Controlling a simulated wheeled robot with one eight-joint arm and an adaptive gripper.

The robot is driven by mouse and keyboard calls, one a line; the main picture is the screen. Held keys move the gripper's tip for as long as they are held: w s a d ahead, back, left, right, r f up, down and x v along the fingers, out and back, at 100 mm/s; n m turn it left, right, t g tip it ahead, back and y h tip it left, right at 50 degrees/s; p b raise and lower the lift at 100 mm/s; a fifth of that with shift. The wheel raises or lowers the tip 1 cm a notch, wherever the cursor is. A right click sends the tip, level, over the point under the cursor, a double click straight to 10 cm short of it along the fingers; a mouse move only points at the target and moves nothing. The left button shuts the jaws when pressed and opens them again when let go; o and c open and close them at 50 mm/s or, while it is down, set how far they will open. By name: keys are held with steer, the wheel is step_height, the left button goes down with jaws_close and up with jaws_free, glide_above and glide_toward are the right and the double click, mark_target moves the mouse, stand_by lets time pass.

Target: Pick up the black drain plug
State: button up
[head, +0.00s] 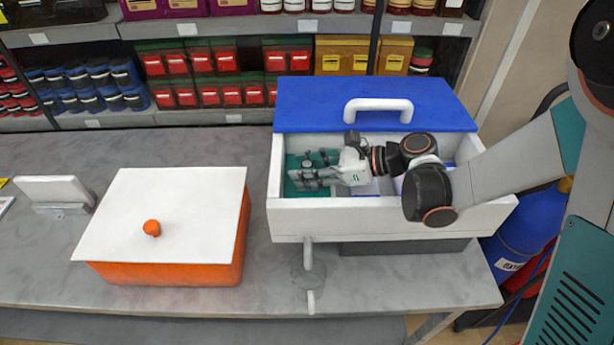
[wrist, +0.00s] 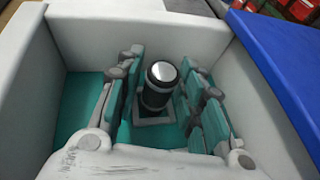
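The black drain plug (wrist: 157,92) shows in the wrist view as an upright black cylinder with a shiny silver top. It stands on a small grey square in a teal-floored compartment of the white box (head: 390,218). My gripper (wrist: 161,68) is down in this compartment, its fingers on either side of the plug. A narrow gap shows on the left; on the right I cannot tell whether the finger touches. The gripper looks open. In the head view my gripper (head: 315,172) hides the plug.
The compartment's white walls (wrist: 105,38) rise close around my fingers. A blue lid (head: 375,105) with a white handle stands behind the opening. An orange box (head: 170,272) with a white lid sits left on the grey table (head: 130,150). A pipe (head: 308,260) juts from the white box's front.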

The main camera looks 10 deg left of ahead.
jaws_close()
steer(key=shift+r, duration=0.15)
